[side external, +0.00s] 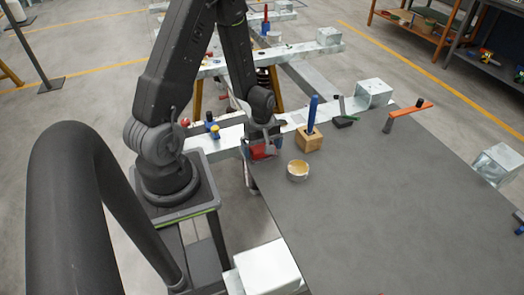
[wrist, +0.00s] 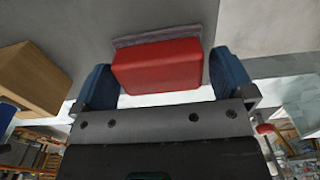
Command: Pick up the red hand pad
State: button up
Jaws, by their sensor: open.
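The red hand pad (wrist: 158,68) is a red block with a grey-purple strip along its far edge. It lies on the dark table top near the table's edge. In the side external view, the red hand pad (side external: 260,153) is partly hidden by my gripper (side external: 262,146), which points down over it. In the wrist view, my gripper (wrist: 161,62) is open, with one blue finger on each side of the pad. The pad sits between the fingers; I cannot tell whether either touches it.
A wooden block (side external: 309,139) with a blue upright handle stands right of my gripper. A small round cup (side external: 297,171) with tan contents is nearby. An orange-handled tool (side external: 408,111) stands farther right. The table top (side external: 400,215) is clear toward the front and right.

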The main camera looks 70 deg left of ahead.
aim_at(261, 145)
jog(key=shift+f, duration=0.2)
jog(key=shift+c, duration=0.4)
jog(key=c, duration=0.8)
jog(key=shift+o, duration=0.2)
jog(key=shift+r, duration=0.45)
notch_tip(261, 145, up, 4)
jog(key=shift+s+a+f, duration=0.1)
jog(key=shift+a+f, duration=0.05)
jog(key=s+a+r, duration=0.6)
jog(key=s, duration=0.3)
jog(key=shift+s+a+r, duration=0.15)
jog(key=shift+a+r, duration=0.05)
jog(key=shift+r, duration=0.05)
